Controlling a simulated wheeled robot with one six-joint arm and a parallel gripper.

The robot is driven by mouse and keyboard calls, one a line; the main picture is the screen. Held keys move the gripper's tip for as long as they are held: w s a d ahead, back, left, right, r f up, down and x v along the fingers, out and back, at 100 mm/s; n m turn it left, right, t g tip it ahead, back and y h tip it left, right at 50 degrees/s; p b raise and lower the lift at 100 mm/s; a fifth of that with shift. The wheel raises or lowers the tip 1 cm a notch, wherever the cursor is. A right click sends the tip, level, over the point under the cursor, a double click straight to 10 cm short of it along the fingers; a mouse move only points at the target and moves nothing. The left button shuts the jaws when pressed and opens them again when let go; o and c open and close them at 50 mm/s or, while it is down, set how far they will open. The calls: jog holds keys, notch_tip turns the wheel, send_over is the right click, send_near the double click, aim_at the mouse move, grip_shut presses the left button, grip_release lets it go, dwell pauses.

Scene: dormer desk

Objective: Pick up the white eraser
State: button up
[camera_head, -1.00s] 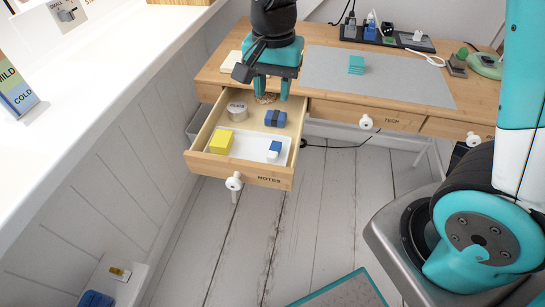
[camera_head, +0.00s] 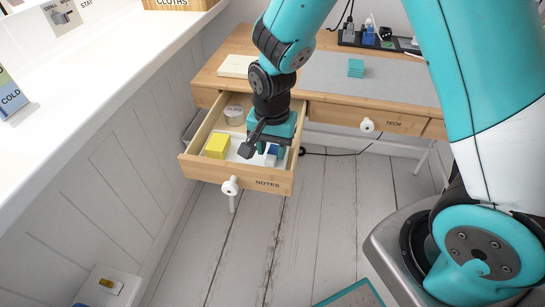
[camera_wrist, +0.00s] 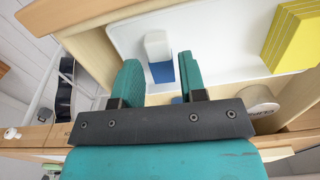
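The white eraser with a blue sleeve (camera_wrist: 157,47) lies in a white tray (camera_wrist: 218,38) inside the open drawer marked NOTES (camera_head: 208,171). In the head view the eraser (camera_head: 271,160) shows only partly below my gripper. My gripper (camera_head: 272,149) is low over the tray and points down. In the wrist view my gripper (camera_wrist: 158,64) is open, with one teal finger on either side of the eraser's blue part. Space shows beside the eraser, so it is not clamped. I cannot tell the fingertips' exact height over the tray.
A yellow note block (camera_head: 217,145) sits left of my gripper in the tray. A round tape roll (camera_head: 235,115) is behind it in the drawer. The drawer's walls stand close around my gripper. The desk top holds a grey mat (camera_head: 390,88) and a teal block (camera_head: 356,68).

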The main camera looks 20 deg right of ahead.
jog(key=shift+f, duration=0.8)
jog(key=c, duration=0.7)
jog(key=shift+r, duration=0.1)
